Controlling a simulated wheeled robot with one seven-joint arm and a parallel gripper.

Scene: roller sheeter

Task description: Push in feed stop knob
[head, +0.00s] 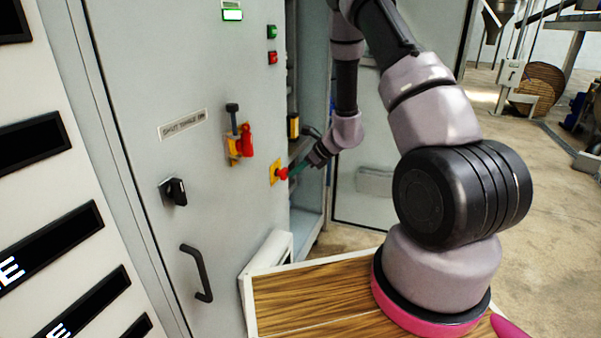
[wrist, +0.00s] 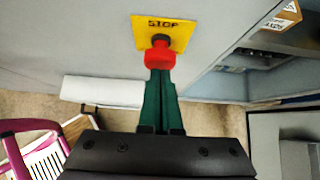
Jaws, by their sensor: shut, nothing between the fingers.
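The feed stop knob (wrist: 159,56) is red and sits on a yellow plate (wrist: 178,29) marked STOP. In the head view the knob (head: 282,174) stands out from the grey cabinet door, low near its right edge. My gripper (wrist: 159,74) is shut and empty, with its green fingers pointing at the knob. In the head view my gripper (head: 292,171) is right beside the knob. The fingertips overlap the knob's lower edge in the wrist view; I cannot tell if they touch it. A dark stem shows between the knob and the plate.
A red-and-yellow switch (head: 241,142), a black rotary handle (head: 174,191) and a black door handle (head: 197,273) are on the same door. Green and red buttons (head: 272,45) sit above. An open cabinet bay (head: 306,205) lies to the right. A wood-topped surface (head: 310,297) is below.

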